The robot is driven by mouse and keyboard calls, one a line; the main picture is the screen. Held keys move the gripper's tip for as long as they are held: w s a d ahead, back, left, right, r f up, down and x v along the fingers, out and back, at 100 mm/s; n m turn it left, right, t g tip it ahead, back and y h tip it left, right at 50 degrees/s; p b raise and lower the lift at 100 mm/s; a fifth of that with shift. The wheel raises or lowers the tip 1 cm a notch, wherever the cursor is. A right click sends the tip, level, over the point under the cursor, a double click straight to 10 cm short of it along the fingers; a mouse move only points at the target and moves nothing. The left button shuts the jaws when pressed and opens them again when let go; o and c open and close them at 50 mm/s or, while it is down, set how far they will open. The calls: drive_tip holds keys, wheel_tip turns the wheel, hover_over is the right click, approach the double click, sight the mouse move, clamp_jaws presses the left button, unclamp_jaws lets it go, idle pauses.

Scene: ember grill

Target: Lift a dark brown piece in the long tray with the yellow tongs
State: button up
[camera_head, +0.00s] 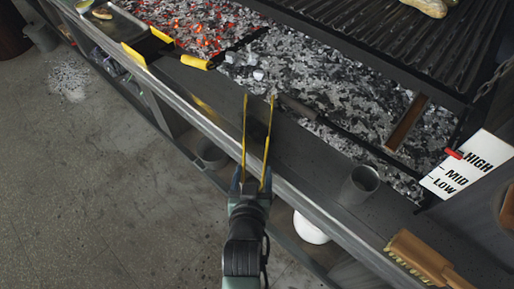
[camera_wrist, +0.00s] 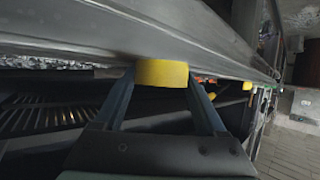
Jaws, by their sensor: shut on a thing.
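My gripper (camera_head: 252,182) is shut on the yellow tongs (camera_head: 244,135) at the front edge of the grill. In the wrist view, the yellow end of the tongs (camera_wrist: 162,73) sits between my two fingers. The two tong arms point away from me, their tips apart with nothing visible between them, over the counter by the ember bed. A shallow dark tray (camera_head: 132,28) lies at the upper left, partly cut off by the picture edge. A brownish piece (camera_head: 102,14) lies in it. The tray is well left of and beyond the tong tips.
Yellow handles (camera_head: 196,62) stick out by the tray. Glowing embers (camera_head: 200,28) and grey ash (camera_head: 300,80) fill the bed behind. The grate (camera_head: 400,40) is at the upper right.

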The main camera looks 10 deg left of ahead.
drive_tip(key=shift+r+p, duration=0.45)
drive_tip(key=shift+r, duration=0.1)
drive_tip(key=c, duration=0.3)
wheel_tip(320, 180, up, 9)
drive_tip(key=p, duration=0.8)
drive_tip(key=shift+r+p, duration=0.15)
drive_tip(key=shift+p, duration=0.25)
drive_tip(key=shift+c, duration=0.2)
